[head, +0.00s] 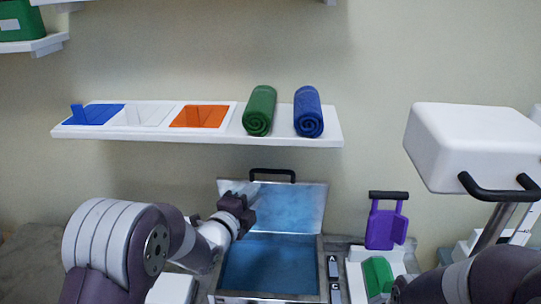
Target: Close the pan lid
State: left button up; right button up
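The metal pan (268,298) stands on the counter at the bottom middle, with a blue inside. Its lid (297,205) is open, tilted up at the back of the pan, with a black handle (272,171) along its top edge. My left gripper (248,192) is in front of the left part of the lid, below the handle. I cannot tell whether it touches the lid, or whether its fingers are open or shut. My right arm shows only at the lower right edge, and its gripper is out of view.
A white shelf (200,140) with coloured trays, a green rolled towel (260,110) and a blue one (308,111) hangs above. Right of the pan are a purple holder (385,226), a green item (378,275) and a white box-shaped head with a black handle (470,145).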

aim_at(271, 173)
pick_arm(q)
jog(key=shift+m, duration=0.6)
jog(key=p+x, duration=0.2)
jog(key=x, duration=0.1)
jog(key=r+p+x, duration=0.1)
jog(key=x, duration=0.3)
jog(key=p+x, duration=0.2)
jog(key=x, duration=0.1)
jog(key=shift+w+d+r+p, duration=0.15)
jog(key=shift+d+r+p, duration=0.15)
jog(key=shift+d, duration=0.05)
jog(key=shift+w+d, duration=0.2)
jog(key=shift+w, duration=0.1)
jog(key=shift+w+d+f, duration=0.1)
jog(key=shift+w+f, duration=0.05)
jog(key=shift+w, duration=0.2)
jog(key=shift+s, duration=0.1)
grip_shut()
jog(key=shift+s, duration=0.1)
pick_arm(e)
notch_tip(271, 173, up, 6)
jog(key=s, duration=0.1)
